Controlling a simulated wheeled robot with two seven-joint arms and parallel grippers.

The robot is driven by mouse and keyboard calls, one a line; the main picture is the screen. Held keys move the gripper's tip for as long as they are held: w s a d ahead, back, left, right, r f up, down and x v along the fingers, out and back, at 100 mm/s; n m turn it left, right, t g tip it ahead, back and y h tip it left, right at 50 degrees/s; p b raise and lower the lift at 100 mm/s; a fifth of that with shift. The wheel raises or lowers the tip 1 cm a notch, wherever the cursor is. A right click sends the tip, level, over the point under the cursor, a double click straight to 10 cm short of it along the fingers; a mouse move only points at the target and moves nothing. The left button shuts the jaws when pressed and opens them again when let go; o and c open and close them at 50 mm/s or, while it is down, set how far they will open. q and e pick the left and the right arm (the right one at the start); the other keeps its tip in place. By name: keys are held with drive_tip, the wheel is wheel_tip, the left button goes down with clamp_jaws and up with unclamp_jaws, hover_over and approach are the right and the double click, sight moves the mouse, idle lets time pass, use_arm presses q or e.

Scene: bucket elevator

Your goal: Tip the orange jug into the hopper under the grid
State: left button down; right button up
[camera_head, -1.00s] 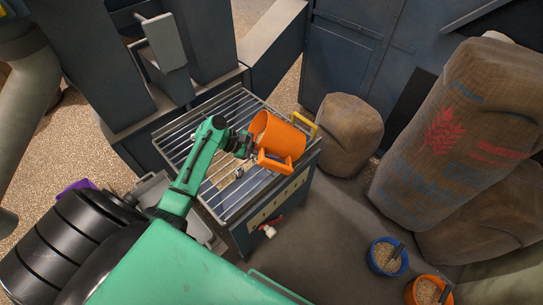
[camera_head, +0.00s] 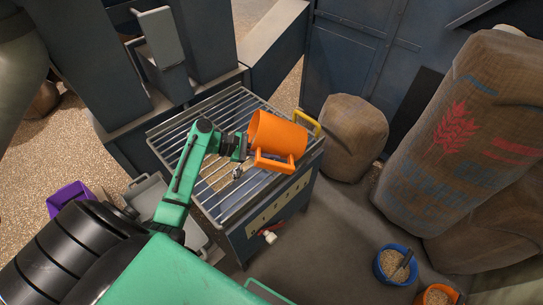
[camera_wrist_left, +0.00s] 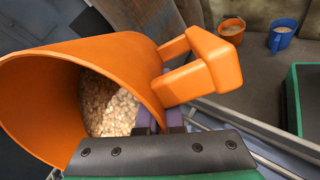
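The orange jug (camera_head: 280,138) is tipped over on its side above the metal grid (camera_head: 176,146), its mouth facing left in the head view. My left gripper (camera_head: 241,150) is at the mouth end, shut on the jug beside its handle. In the left wrist view the jug (camera_wrist_left: 120,58) lies across the fingers (camera_wrist_left: 160,122), and grain (camera_wrist_left: 108,105) is visible inside it. The exact grip point is partly hidden. The hopper (camera_head: 252,232) stands below the grid. My right gripper is not in view.
A yellow handle (camera_head: 308,121) shows behind the jug. A sack (camera_head: 352,138) and a large printed sack (camera_head: 460,140) stand at the right. A purple container (camera_head: 69,194) is at left.

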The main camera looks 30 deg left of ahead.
sight(258, 141)
use_arm(q)
drive_tip(key=shift+f+b, duration=0.2)
drive_tip(key=shift+b, duration=0.6)
drive_tip(key=shift+a+r+t+h, duration=0.15)
drive_tip(key=shift+r+t+h, duration=0.25)
drive_tip(key=shift+h, duration=0.3)
drive_tip(key=shift+s+a+r+t+h+b, duration=0.25)
drive_tip(key=shift+r+t+h+b, duration=0.15)
drive_tip(key=shift+h, duration=0.2)
drive_tip(key=shift+s+a+r+t+h+b, duration=0.1)
drive_tip(key=shift+a+r+t+h+b, duration=0.15)
drive_tip(key=shift+r+t+h, duration=0.25)
drive_tip(key=shift+s+a+r+t+h+b, duration=0.3)
drive_tip(key=shift+a+r+t+h+b, duration=0.2)
drive_tip(key=shift+h+b, duration=0.4)
drive_tip(key=a+t+h+b, duration=0.1)
drive_tip(key=s+a+r+h+b, duration=0.1)
drive_tip(key=h, duration=0.1)
drive_tip(key=shift+r+n+t+b, duration=0.2)
drive_tip(key=shift+n+t+b, duration=0.15)
drive_tip(key=shift+n+t, duration=0.05)
drive_tip(key=shift+s+a+r+h, duration=0.15)
drive_tip(key=shift+s+r+h, duration=0.05)
drive_tip(key=shift+r+h, duration=0.1)
